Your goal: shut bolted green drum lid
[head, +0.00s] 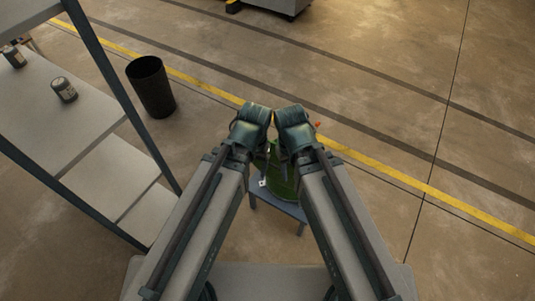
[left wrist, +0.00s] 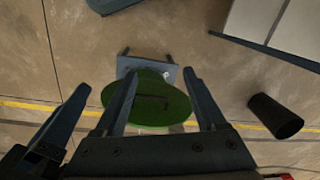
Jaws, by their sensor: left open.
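The green drum (head: 284,183) stands on a small blue-grey stool (head: 290,208) in the head view, partly hidden by my arms. In the left wrist view its round green lid (left wrist: 150,112) appears as a disc with a dark mark, with the stool (left wrist: 150,67) behind it. How far the lid is open cannot be told. My left gripper (left wrist: 160,76) is open, its fingers spread on either side of the disc in that view, with nothing between them. My right gripper (head: 290,130) is beside the left one above the drum; its fingers are mostly hidden.
A black bin (head: 151,87) stands on the floor at the left, beyond a grey shelf (head: 75,115) with small jars (head: 63,89). A yellow line (head: 390,177) crosses the floor. The floor to the right of the drum is clear.

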